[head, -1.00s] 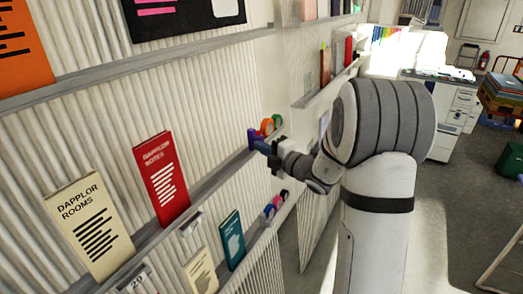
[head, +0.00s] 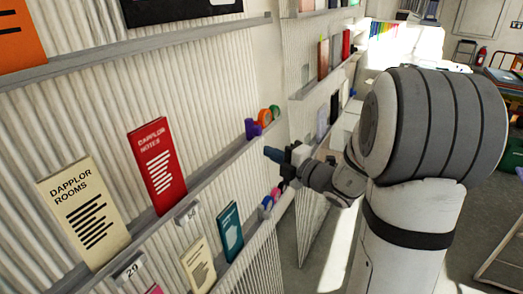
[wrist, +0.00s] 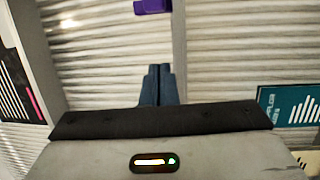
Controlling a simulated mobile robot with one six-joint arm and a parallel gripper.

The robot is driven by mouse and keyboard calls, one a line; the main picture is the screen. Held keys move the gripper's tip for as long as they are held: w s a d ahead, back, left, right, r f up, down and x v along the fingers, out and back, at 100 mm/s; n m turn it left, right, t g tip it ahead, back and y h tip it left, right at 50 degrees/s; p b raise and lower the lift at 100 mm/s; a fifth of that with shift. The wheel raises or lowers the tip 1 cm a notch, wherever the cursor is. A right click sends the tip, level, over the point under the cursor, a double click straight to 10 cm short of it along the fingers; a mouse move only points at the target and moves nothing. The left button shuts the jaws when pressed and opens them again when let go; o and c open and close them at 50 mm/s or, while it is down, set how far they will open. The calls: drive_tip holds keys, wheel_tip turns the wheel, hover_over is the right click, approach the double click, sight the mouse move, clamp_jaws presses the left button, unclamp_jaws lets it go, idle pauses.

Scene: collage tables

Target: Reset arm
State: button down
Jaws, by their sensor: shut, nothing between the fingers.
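My gripper (head: 272,154) is at the end of my arm, in front of the ribbed wall shelving, with its blue fingers pointing left toward the wall. In the wrist view its two blue fingers (wrist: 158,85) are pressed together with nothing between them. A purple item (head: 253,128) sits on the shelf ledge above and left of the fingers, apart from them. It also shows at the top of the wrist view (wrist: 152,5).
A red booklet (head: 157,165) and a cream booklet (head: 84,212) stand on the upper ledge. A teal booklet (head: 230,232) and small coloured rolls (head: 267,202) are on the ledge below. Orange and green rolls (head: 268,114) stand beside the purple item. Floor at right is partly open.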

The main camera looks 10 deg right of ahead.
drive_tip(key=s+a+f+n+g, duration=0.1)
drive_tip(key=s+a+n+g, duration=0.3)
drive_tip(key=s+n, duration=0.3)
drive_tip(key=s+a+f+n+g+b, duration=0.1)
drive_tip(key=s+a+f+n+g, duration=0.15)
drive_tip(key=s+n, duration=0.45)
drive_tip(key=s+a+f+n+g, duration=0.1)
drive_tip(key=s+a+n+g, duration=0.35)
drive_tip(key=n, duration=0.55)
drive_tip(key=s+d+f+n+h, duration=0.1)
drive_tip(key=s+d+n+h, duration=0.3)
drive_tip(key=n, duration=0.7)
drive_tip(key=s+d+n+h, duration=0.4)
drive_tip(key=d+n+h, duration=0.1)
drive_tip(key=n, duration=0.7)
drive_tip(key=shift+s+f+h+b, duration=0.15)
drive_tip(key=shift+f+h+b, duration=0.25)
drive_tip(key=shift+h, duration=0.3)
